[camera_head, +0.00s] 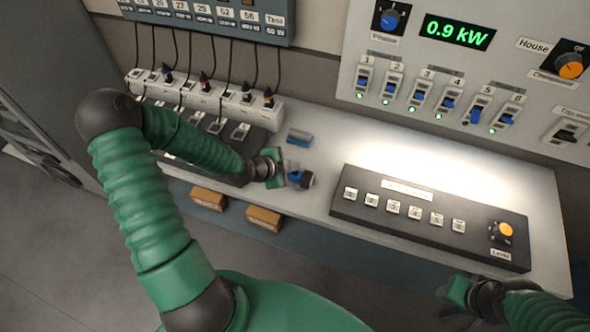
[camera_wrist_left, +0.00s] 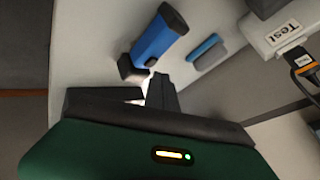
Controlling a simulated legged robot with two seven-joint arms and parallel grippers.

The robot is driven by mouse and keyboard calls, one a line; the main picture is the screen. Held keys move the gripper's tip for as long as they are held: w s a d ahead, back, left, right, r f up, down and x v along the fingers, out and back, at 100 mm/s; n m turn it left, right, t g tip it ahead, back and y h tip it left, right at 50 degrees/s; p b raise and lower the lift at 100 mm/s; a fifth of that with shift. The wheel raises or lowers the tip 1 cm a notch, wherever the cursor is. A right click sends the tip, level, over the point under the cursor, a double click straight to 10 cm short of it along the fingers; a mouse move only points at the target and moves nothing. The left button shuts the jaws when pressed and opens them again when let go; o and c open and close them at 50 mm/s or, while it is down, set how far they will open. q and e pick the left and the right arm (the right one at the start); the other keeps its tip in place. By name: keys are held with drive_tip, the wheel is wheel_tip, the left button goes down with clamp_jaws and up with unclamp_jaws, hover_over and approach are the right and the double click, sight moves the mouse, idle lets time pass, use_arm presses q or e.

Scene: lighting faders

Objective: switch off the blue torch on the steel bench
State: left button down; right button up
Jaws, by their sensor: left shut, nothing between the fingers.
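The blue torch (camera_head: 297,179) lies on the pale bench top (camera_head: 345,145), just beyond my left gripper (camera_head: 283,172). In the left wrist view the torch (camera_wrist_left: 158,40) shows a blue body with black ends. Its near black end is close to the fingers of my left gripper (camera_wrist_left: 150,92); I cannot tell whether they touch. A small bright patch shows between that end and the fingers. The left gripper is shut and empty.
A blue and grey block (camera_head: 299,137) lies behind the torch. A dark console with several buttons and an orange knob (camera_head: 430,218) stands to the right. A white socket strip (camera_head: 205,95) with plugs and cords is behind left. Two orange-brown boxes (camera_head: 263,219) sit below the front edge.

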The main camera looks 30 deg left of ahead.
sight(293, 175)
use_arm(q)
wheel_tip(293, 175, up, 6)
drive_tip(key=p, duration=0.5)
idle(0.8)
